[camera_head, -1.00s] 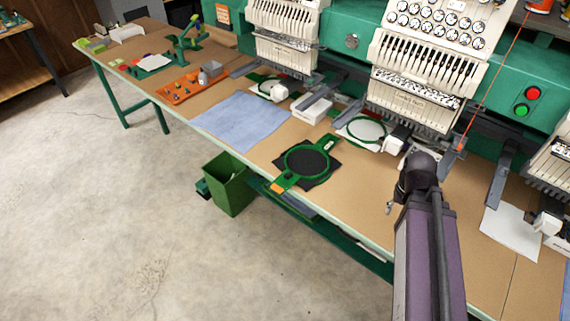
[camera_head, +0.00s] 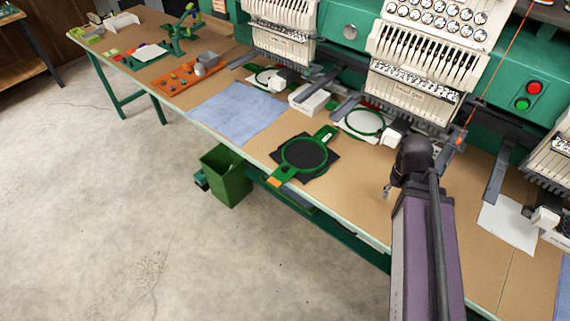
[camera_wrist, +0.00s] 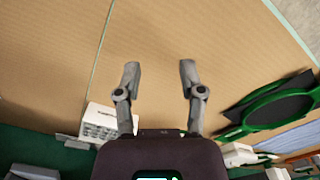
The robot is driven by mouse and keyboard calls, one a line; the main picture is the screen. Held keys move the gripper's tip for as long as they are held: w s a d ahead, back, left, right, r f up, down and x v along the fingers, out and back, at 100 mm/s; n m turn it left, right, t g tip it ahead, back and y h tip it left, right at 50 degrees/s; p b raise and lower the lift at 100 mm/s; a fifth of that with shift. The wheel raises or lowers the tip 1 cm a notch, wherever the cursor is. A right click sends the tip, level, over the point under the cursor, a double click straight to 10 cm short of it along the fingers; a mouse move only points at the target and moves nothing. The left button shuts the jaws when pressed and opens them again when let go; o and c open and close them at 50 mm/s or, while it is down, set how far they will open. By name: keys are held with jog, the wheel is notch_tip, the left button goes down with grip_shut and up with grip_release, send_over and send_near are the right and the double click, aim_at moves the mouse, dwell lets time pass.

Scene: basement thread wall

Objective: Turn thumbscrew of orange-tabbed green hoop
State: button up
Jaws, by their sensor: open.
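The green hoop (camera_head: 283,166) lies flat on a black cloth on the tan table, near the front edge. Its orange tab (camera_head: 274,182) is at the front-left end; a green bracket (camera_head: 326,132) sticks out at the opposite end. The thumbscrew cannot be made out. The hoop also shows in part at the right edge of the wrist view (camera_wrist: 258,100). My gripper (camera_wrist: 159,70) is open and empty above bare table, apart from the hoop. In the head view my arm largely hides it, to the right of the hoop.
Embroidery machine heads (camera_head: 412,90) line the back. Another green hoop with white cloth (camera_head: 362,123) lies behind the orange-tabbed one. A blue cloth (camera_head: 238,112) lies to the left. A green bin (camera_head: 228,178) stands on the floor below. Bare table lies between arm and hoop.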

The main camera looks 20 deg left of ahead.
jog(key=w+a+r+n+p, duration=0.35)
jog(key=a+n, duration=0.35)
jog(key=a, duration=0.3)
notch_tip(320, 180, up, 6)
jog(key=n+p, duration=0.6)
jog(key=n, duration=1)
send_over(285, 166)
jog(key=shift+d+f+b, duration=0.1)
jog(key=shift+b, duration=0.25)
notch_tip(285, 166, down, 14)
jog(key=b, duration=1.3)
jog(key=shift+r+b, duration=0.2)
jog(key=shift+b, duration=0.1)
grip_shut()
